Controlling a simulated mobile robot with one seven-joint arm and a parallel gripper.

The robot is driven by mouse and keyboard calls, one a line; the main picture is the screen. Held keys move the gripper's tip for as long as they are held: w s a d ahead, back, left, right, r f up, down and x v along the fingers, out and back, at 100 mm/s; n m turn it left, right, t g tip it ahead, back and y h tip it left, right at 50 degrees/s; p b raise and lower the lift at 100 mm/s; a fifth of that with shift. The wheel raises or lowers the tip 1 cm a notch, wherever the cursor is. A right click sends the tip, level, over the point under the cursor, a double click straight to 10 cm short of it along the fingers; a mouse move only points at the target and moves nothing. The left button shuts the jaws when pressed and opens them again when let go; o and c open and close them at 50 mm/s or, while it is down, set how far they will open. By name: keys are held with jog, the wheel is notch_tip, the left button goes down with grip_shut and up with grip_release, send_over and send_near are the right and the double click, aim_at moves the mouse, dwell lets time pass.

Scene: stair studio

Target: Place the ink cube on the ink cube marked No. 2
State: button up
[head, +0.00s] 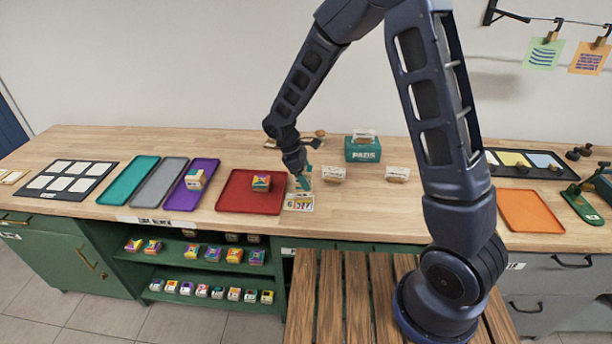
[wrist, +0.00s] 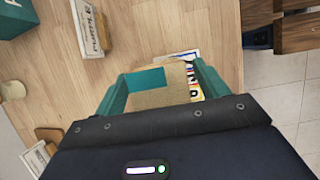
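My gripper (head: 303,180) points down over the table, just right of the red tray. In the wrist view its teal fingers (wrist: 160,82) stand either side of a tan-topped block (wrist: 175,92) with a teal patch. The frames do not show clearly whether they press on it. One colourful ink cube (head: 261,183) sits on the red tray (head: 235,195), another (head: 195,179) on the purple tray (head: 186,199). The No. 2 marking is not readable.
White-and-tan boxes (head: 333,174) (head: 397,173) and a green PADS box (head: 363,147) stand right of and behind the gripper. Several cubes (head: 234,256) fill the shelves below. Teal (head: 130,180) and grey (head: 160,184) trays look empty. A wooden slatted surface (head: 335,300) is in front.

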jog(key=v, duration=1.2)
jog(key=w+d+r+m+y, duration=0.1)
jog(key=d+r+m, duration=0.3)
jog(key=d+r, duration=0.55)
jog(key=s+d+r+m+t+y, duration=0.1)
jog(key=s+d+r+m, duration=0.15)
jog(key=d, duration=0.45)
jog(key=s+d+r+m+y, duration=0.1)
jog(key=s+d+r+m, duration=0.15)
jog(key=d, duration=0.45)
jog(key=s+d+r+m+t+y, duration=0.1)
jog(key=s+d+r+m, duration=0.15)
jog(key=d, duration=0.45)
jog(key=s+d+m+t, duration=0.2)
jog(key=s+d+m, duration=0.4)
jog(key=s+d, duration=0.2)
jog(key=shift+d+t, duration=0.3)
jog(key=shift+d, duration=0.1)
